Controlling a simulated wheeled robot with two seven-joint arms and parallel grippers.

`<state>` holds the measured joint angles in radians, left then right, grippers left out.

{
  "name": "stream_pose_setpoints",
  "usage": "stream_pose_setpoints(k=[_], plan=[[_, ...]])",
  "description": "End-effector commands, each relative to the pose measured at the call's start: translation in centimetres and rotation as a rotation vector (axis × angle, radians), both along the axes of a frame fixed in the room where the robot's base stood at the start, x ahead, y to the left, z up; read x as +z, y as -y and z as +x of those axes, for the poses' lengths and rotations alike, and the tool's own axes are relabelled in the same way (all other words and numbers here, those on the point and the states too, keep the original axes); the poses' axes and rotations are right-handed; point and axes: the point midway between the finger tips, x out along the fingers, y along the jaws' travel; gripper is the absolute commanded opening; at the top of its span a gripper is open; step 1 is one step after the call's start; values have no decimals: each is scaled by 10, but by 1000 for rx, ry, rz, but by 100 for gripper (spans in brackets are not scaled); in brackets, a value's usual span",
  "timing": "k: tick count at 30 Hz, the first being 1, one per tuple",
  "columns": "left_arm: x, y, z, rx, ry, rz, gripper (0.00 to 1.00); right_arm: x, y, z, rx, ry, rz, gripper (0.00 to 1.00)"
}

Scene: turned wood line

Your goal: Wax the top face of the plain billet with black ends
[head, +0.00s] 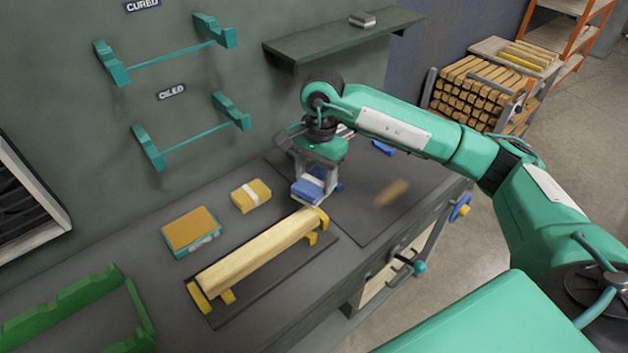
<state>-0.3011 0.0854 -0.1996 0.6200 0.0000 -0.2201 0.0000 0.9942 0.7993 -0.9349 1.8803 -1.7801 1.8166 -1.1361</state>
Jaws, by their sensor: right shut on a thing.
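A pale plain wood billet (258,252) lies lengthwise in a yellow cradle (198,298) on the bench. Its ends sit at the cradle's yellow end pieces, and I cannot make out their colour. My right gripper (312,192) points down just beyond the billet's far end. It is shut on a blue block with a white band (307,189). I cannot tell whether the block touches the bench. My left gripper is not in view.
Left of the billet are a yellow block with a white band (251,195) and a teal tray with an orange-brown pad (191,231). A green rack (75,308) stands lower left. A blue item (383,147) lies behind my gripper. Teal wall racks (190,140) hang empty.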

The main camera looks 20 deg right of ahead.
Motion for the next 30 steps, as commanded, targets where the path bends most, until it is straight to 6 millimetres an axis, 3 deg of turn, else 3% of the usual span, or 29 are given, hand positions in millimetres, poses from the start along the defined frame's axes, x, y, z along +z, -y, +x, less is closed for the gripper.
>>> stream_pose_setpoints(k=[7,30], plan=[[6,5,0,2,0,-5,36,18,1,0,-5,1,-1,36],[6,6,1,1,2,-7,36,18,1,-1,-5,1,-1,36]])
